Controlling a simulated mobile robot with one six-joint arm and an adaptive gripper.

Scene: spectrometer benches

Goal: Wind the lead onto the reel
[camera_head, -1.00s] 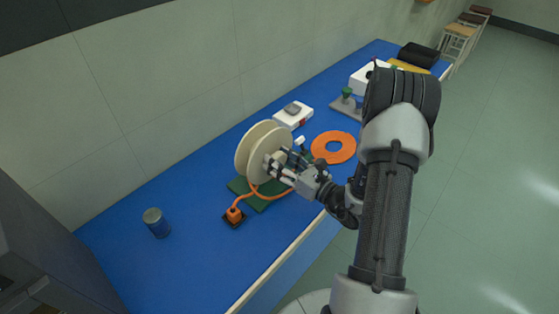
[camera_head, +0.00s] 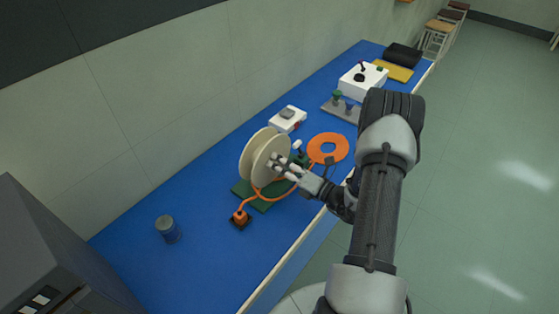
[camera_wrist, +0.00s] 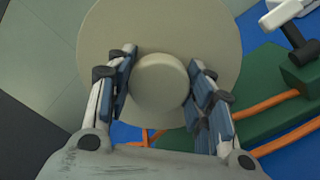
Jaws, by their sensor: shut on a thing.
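The reel (camera_head: 258,158) is cream with two round flanges and stands upright on a green base (camera_head: 243,190). Its round hub knob (camera_wrist: 158,84) faces my gripper in the wrist view. My gripper (camera_head: 282,163) is at the near face of the reel, its fingers (camera_wrist: 160,88) on either side of the knob and shut on it. The orange lead (camera_head: 276,200) runs from an orange plug (camera_head: 240,216) past the front of the reel. A flat orange coil (camera_head: 328,148) lies to the right. How much lead is on the reel's core is hidden.
A white device (camera_head: 287,119) is behind the reel. A grey rack (camera_head: 343,110), a white box (camera_head: 363,81) and a yellow pad (camera_head: 396,70) are farther back. A dark cabinet (camera_head: 50,245) is at lower left.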

